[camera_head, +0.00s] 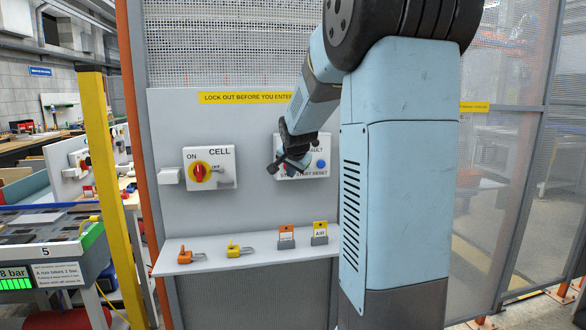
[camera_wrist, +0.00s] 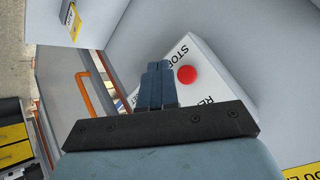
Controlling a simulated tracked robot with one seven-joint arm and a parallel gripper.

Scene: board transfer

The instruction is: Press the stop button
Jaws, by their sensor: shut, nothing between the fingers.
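The control box (camera_head: 325,147) is a pale box on the grey panel, with the words STOP, START and RESET along its lower edge. A blue button (camera_head: 321,163) shows at its right side. My gripper (camera_head: 280,166) is in front of the left part of this box and hides much of it, so the stop button is not clear in the head view. In the wrist view, the red stop button (camera_wrist: 186,75) sits beside the word STOP on the box face. My gripper's fingers (camera_wrist: 157,80) are shut and empty, to the left of the red button; contact cannot be told.
A CELL switch box (camera_head: 222,158) with a red and yellow rotary knob (camera_head: 199,172) is left of the control box. Below, a shelf (camera_head: 215,262) holds an orange padlock (camera_head: 190,256), a yellow padlock (camera_head: 238,249) and tags. A yellow post (camera_head: 110,190) stands at left.

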